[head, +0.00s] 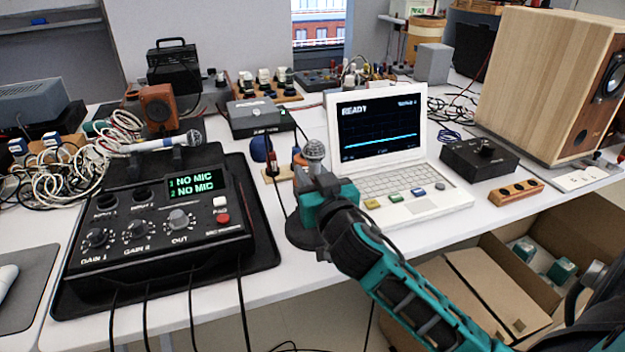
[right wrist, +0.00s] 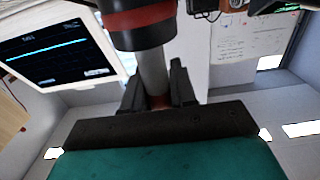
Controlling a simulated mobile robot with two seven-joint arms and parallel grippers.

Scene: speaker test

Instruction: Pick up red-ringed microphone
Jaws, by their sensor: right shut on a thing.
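A microphone with a round silver mesh head (head: 314,150) stands upright at my right gripper (head: 318,183), in front of the laptop's left edge. The right wrist view shows a dark part with a red ring (right wrist: 147,18) above a grey shaft (right wrist: 154,78). The right gripper's fingers (right wrist: 156,90) are shut on this shaft, one on each side. The gripper hides the lower part of the microphone in the head view. A dark round base (head: 298,235) shows below the gripper; I cannot tell whether the microphone touches it. My left gripper is out of view.
A black mixer (head: 155,225) reading "NO MIC" sits on a dark tray at the left. Another microphone (head: 165,143) lies behind it beside tangled cables. A white laptop (head: 430,190) and wooden speaker (head: 540,80) stand at the right. Open cardboard boxes (head: 480,285) lie below the table edge.

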